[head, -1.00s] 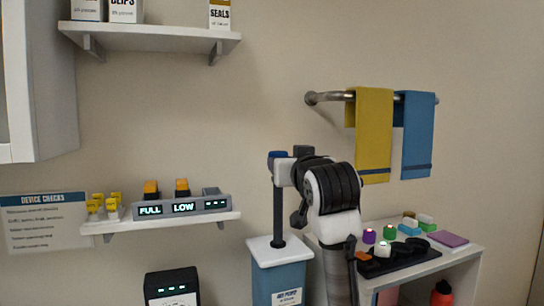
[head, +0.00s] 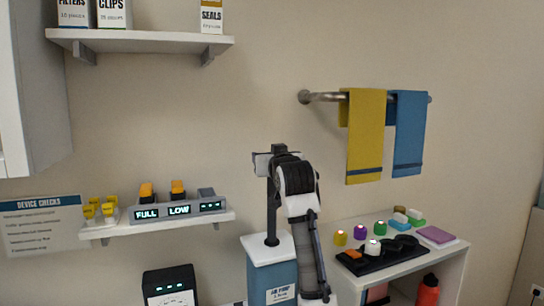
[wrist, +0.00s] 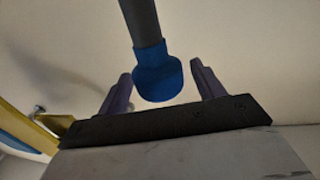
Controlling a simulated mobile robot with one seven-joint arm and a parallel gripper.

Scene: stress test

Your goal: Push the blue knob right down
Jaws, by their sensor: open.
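The blue knob (wrist: 157,80) sits on the end of a dark rod and shows between my gripper's two fingers in the wrist view. My gripper (wrist: 161,68) is open, with a finger on each side of the knob; I cannot tell whether they touch it. In the head view my gripper (head: 262,160) is at the top of the upright black rod (head: 271,215) and hides the knob. The rod stands tall out of the white top of the blue air pump box (head: 272,278).
A wall shelf (head: 160,226) with display units is left of the pump. A white side unit (head: 400,268) with a black tray and small coloured items is right. A towel rail (head: 320,97) with yellow and blue towels hangs above it. A black meter box (head: 170,284) stands lower left.

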